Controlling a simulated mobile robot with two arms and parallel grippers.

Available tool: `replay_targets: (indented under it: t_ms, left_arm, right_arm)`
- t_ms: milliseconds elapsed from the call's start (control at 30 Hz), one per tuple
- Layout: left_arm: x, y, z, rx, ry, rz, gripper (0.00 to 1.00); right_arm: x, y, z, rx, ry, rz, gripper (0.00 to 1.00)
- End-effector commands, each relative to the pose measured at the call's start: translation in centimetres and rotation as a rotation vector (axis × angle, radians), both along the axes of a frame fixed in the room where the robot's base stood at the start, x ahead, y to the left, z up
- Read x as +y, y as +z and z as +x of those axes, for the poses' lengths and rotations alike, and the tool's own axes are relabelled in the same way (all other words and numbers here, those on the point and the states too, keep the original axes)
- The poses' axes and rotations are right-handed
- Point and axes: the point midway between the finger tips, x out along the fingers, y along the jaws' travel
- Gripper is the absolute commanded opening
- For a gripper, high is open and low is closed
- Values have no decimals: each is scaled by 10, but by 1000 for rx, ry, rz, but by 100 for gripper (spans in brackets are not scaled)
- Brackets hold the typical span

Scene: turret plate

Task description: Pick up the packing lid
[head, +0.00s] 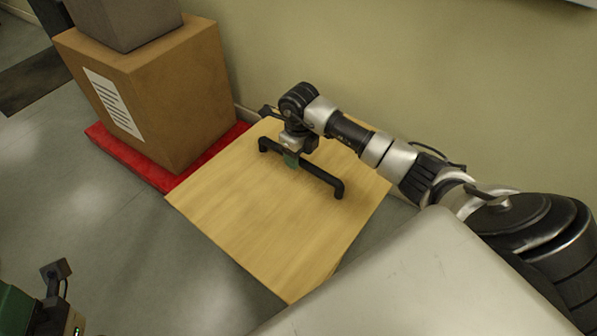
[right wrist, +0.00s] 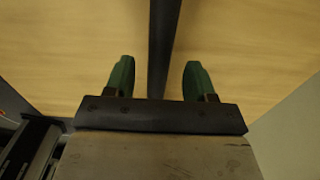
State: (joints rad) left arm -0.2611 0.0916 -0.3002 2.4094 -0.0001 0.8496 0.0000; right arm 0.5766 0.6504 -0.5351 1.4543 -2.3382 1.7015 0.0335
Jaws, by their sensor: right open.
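The packing lid (head: 235,210) is a flat, pale wooden board with a long black bar handle (head: 325,178) on top. My right gripper (head: 291,160) is over the middle of the handle, pointing down, with green fingertips. In the right wrist view, the handle (right wrist: 164,40) runs between the two open fingers (right wrist: 158,80), with a gap on each side. The lid's wood (right wrist: 60,50) fills the background there. Part of what looks like my left gripper (head: 22,308) shows at the bottom left, cut off by the frame; its fingers cannot be made out clearly.
A brown carton (head: 165,95) with a white label stands on a red base (head: 150,173) close to the lid's left side. A grey box (head: 125,22) sits on the carton. The wall (head: 380,70) is behind. Grey floor (head: 110,225) is clear at the left.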

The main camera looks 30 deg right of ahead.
Motion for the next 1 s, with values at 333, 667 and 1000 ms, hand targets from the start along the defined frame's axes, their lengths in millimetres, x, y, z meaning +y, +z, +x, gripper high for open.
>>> replay_targets:
  t_ms: [333, 667, 1000]
  left_arm:
    - [-2, 9, 8, -78, 5, 7, 43]
    - [-2, 10, 8, -78, 5, 7, 43]
    - [-2, 10, 8, -79, 4, 7, 43]
  right_arm:
    - [2, -42, 0, 2, 1, 2, 55]
    - [2, -41, 0, 1, 2, 1, 36]
    - [2, -41, 0, 1, 2, 1, 0]
